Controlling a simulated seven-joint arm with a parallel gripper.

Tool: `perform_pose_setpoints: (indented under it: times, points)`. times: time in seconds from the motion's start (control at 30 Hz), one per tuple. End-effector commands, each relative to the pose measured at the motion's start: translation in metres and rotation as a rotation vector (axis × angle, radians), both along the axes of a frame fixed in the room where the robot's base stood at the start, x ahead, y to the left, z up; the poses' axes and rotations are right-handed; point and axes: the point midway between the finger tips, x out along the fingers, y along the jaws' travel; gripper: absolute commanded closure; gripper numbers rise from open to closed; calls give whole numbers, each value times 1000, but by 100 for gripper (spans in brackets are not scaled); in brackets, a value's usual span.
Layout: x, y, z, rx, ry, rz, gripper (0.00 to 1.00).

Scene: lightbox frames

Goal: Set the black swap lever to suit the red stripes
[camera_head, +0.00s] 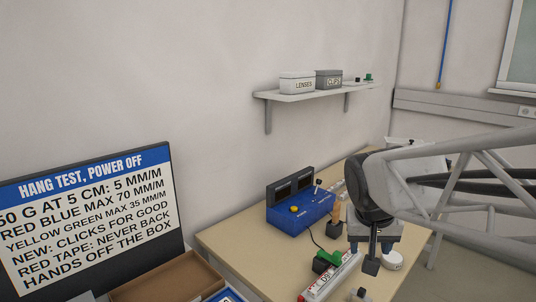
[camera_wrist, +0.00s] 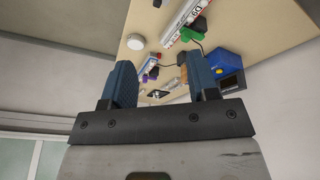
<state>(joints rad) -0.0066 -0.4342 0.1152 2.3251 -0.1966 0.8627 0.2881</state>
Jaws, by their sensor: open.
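My gripper (camera_head: 371,248) is over the right part of the table in the head view. In the wrist view its two blue fingers (camera_wrist: 160,72) are wide apart with nothing held between them. A white bar (camera_head: 328,282) with dark print and some red lies along the table's front; it also shows at the top of the wrist view (camera_wrist: 181,22). A green piece (camera_head: 324,261) is at the bar. A small black block (camera_head: 371,265) shows just below my gripper. I cannot tell which dark part is the swap lever, nor make out red stripes clearly.
A blue box (camera_head: 300,210) with a yellow button and dark displays stands at the back of the table. A white round disc (camera_head: 392,260) lies right of my gripper. A sign (camera_head: 85,220) and cardboard box (camera_head: 170,283) are at left; a shelf (camera_head: 318,93) is above.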

Motion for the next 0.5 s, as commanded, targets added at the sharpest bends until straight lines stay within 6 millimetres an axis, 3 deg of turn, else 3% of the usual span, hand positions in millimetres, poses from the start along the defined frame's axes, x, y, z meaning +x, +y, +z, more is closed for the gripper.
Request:
perform_pose_setpoints:
  times: [0.3, 0.5]
  points:
    - [-88, 11, -21, 58, 39, 96, 46]
    - [-125, 17, -34, 85, 55, 144, 46]
